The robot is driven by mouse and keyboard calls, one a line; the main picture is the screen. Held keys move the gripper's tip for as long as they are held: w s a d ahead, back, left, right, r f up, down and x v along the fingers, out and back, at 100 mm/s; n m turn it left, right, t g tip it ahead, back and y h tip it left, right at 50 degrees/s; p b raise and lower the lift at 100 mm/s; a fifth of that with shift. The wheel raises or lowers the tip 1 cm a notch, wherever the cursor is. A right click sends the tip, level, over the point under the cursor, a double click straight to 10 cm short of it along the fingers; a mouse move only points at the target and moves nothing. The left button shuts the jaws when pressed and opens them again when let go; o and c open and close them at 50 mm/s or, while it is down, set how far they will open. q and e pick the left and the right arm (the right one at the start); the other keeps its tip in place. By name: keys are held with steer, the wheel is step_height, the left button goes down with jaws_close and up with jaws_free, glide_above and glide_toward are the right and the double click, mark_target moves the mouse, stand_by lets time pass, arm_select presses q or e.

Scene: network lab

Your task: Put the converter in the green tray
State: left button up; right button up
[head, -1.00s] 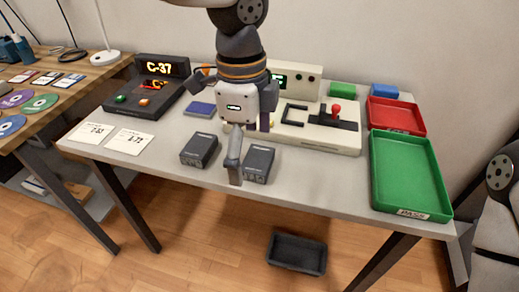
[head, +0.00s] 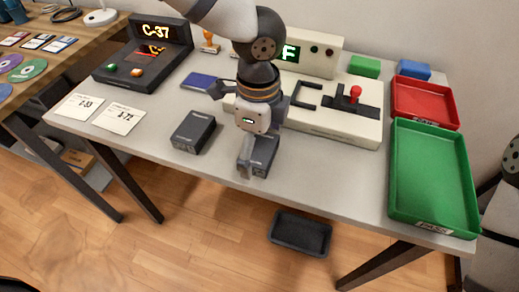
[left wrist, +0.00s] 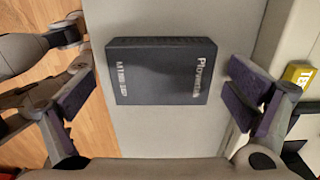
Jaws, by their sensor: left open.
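Two dark grey boxes lie on the grey table: one at the left (head: 193,131), the other (head: 262,155) under my left gripper. I cannot tell from the head view which one is the converter. My left gripper (head: 250,150) points down over the right box and partly hides it. In the left wrist view, the dark box (left wrist: 160,72) with white print lies between the spread fingers of my left gripper (left wrist: 160,92), with gaps on both sides. The green tray (head: 432,170) is empty at the table's right end. My right gripper is out of view.
A red tray (head: 424,102) sits behind the green one. A cream console (head: 330,118) with a red knob stands just behind the gripper. A dark C-37 device (head: 145,60) and two white cards (head: 119,118) are at left. A black bin (head: 300,232) is on the floor.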

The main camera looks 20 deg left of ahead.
arm_select(q)
steer(key=c, duration=1.6)
